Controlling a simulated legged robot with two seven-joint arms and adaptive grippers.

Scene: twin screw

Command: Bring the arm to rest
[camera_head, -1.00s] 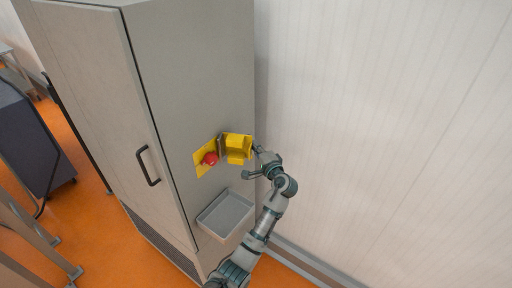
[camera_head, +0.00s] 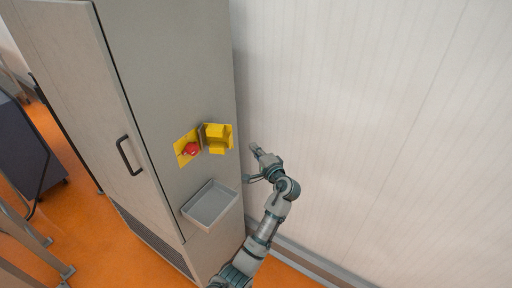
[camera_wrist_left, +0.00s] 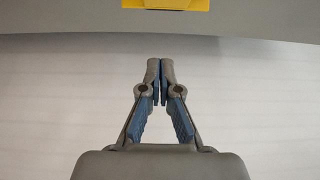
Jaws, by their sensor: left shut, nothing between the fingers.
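My left gripper (camera_head: 255,150) is off the right side of the grey cabinet, in front of the white wall, with a gap between it and the yellow cover. In the left wrist view its fingertips (camera_wrist_left: 160,68) meet, with nothing between them. A red knob (camera_head: 191,149) sits on a yellow plate (camera_head: 181,157) on the cabinet side. A yellow box-shaped cover (camera_head: 217,132) stands swung out to the right of the knob. A yellow part (camera_wrist_left: 168,4) shows at the top edge of the left wrist view. My right gripper is not in view.
The grey cabinet (camera_head: 170,60) has a dark door handle (camera_head: 128,156). A shallow grey tray (camera_head: 211,205) juts out below the yellow plate, left of my arm. A dark cart (camera_head: 28,145) stands at the far left. The space before the white wall (camera_head: 390,130) is clear.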

